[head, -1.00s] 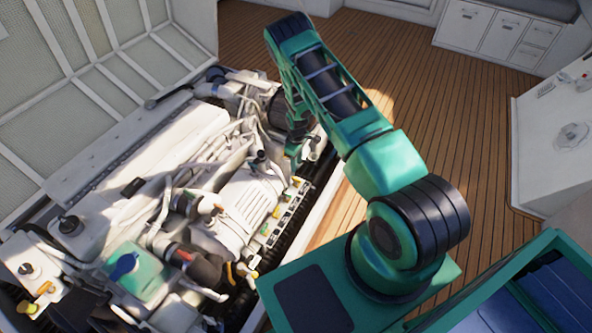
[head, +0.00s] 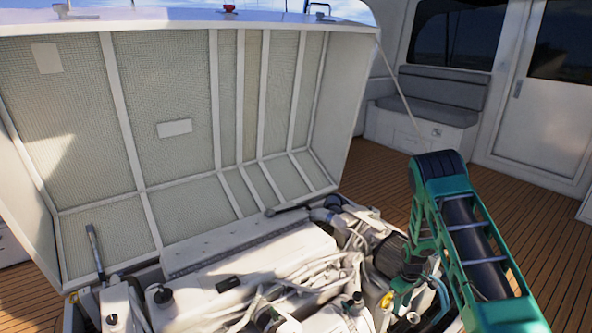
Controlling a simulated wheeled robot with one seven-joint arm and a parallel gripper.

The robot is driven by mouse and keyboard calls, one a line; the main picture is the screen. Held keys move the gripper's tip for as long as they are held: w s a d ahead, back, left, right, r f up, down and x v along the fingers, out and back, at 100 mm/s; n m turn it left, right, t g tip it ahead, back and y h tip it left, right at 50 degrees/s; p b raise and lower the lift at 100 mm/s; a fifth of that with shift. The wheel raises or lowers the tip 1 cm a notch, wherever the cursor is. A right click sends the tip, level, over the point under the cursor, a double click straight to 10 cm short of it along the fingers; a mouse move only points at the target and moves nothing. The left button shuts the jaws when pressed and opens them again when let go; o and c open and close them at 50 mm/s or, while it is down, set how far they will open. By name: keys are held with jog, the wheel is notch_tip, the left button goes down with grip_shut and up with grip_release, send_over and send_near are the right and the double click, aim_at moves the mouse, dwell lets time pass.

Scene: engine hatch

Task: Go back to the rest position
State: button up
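My green and black arm rises at the right of the head view, bends at a black elbow joint and reaches down to the engine's right side. My gripper (head: 401,291) is at the lower end of the arm, over or beside the engine (head: 235,300). It is small and partly hidden by my arm and the engine parts, so I cannot tell whether its fingers are open or shut. I see no object clearly held in it. The engine is white, with pipes, hoses and black caps.
The raised engine hatch (head: 185,120) stands open behind the engine, with a ribbed mesh lining. A grey-cushioned bench (head: 440,92) and a white door (head: 548,95) are at the back right. Wooden deck (head: 540,215) is clear to the right of the engine.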

jog(key=s+d+r+m, duration=0.15)
jog(key=s+r, duration=0.35)
jog(key=r, duration=0.6)
jog(key=s+d+r+m, duration=0.1)
jog(key=s+r+m, duration=0.25)
jog(key=r, duration=0.75)
jog(key=s+d+r+m, duration=0.15)
jog(key=s+r, duration=0.35)
jog(key=r, duration=0.7)
jog(key=s+a+r+m, duration=0.1)
jog(key=s+r, duration=0.3)
jog(key=s, duration=0.5)
jog(key=s+a+r+m, duration=0.2)
jog(key=s+r, duration=0.2)
jog(key=s, duration=0.6)
jog(key=s+a+r+m, duration=0.1)
jog(key=s+r, duration=0.3)
jog(key=s, duration=0.6)
jog(key=shift+a+m, duration=0.35)
jog(key=shift+m, duration=0.5)
